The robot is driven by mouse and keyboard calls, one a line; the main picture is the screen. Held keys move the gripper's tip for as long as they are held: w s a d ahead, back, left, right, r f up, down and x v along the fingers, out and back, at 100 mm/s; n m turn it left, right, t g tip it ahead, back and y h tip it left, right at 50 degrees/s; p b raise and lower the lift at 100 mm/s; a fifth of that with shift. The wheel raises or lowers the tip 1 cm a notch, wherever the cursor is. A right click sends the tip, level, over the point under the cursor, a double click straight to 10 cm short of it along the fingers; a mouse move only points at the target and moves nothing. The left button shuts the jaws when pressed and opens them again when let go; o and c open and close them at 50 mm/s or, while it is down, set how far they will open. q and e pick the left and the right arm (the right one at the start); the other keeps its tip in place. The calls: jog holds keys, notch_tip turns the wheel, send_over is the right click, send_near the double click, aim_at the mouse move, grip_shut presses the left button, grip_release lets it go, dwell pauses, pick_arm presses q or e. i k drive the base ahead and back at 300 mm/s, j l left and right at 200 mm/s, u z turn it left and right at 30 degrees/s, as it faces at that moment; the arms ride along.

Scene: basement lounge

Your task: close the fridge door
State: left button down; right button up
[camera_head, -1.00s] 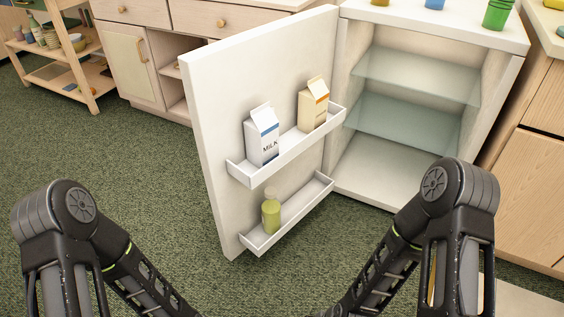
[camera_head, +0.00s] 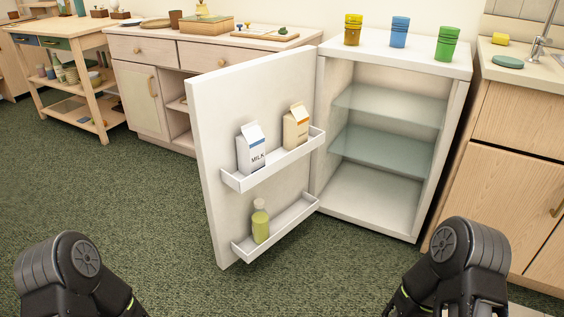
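The small white fridge (camera_head: 389,201) stands open, with two glass shelves (camera_head: 385,150) inside and no items on them. Its door (camera_head: 208,150) is swung wide out to the left. The upper door rack (camera_head: 243,183) holds a milk carton (camera_head: 251,150) and a beige carton (camera_head: 296,127). The lower door rack (camera_head: 284,227) holds a green bottle (camera_head: 260,222). My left arm shows at the lower left and my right arm at the lower right, both apart from the door. Both grippers are below the picture's edge.
Yellow (camera_head: 353,29), blue (camera_head: 400,31) and green (camera_head: 446,44) cups stand on the fridge top. A wooden cabinet (camera_head: 143,94) stands behind the door, and a sink counter (camera_head: 520,75) is to the right. Green carpet (camera_head: 150,220) lies open in front and left.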

aim_at(220, 102)
jog(key=z, duration=0.4)
jog(key=j+z, duration=0.1)
jog(key=z, duration=0.3)
jog(key=i+j+z, duration=0.1)
jog(key=z, duration=0.75)
jog(key=j+z, duration=0.15)
jog(key=z, duration=0.25)
jog(key=k+j, duration=0.1)
jog(key=j, duration=0.5)
jog(key=k+j, duration=0.1)
jog(key=j, duration=0.45)
jog(key=k+j, duration=0.1)
jog(key=j, duration=0.5)
jog(key=k+j, duration=0.1)
jog(key=j, duration=0.45)
jog(key=k+j, duration=0.1)
jog(key=j, duration=0.5)
jog(key=k+j, duration=0.1)
jog(key=j, duration=0.45)
jog(key=k+j, duration=0.1)
jog(key=j, duration=0.5)
jog(key=k+j, duration=0.1)
jog(key=j, duration=0.45)
jog(key=k, duration=0.65)
jog(key=u, duration=1.6)
jog(key=k+l, duration=0.1)
jog(key=l, duration=0.25)
jog(key=k+l, duration=0.15)
jog(key=l, duration=0.15)
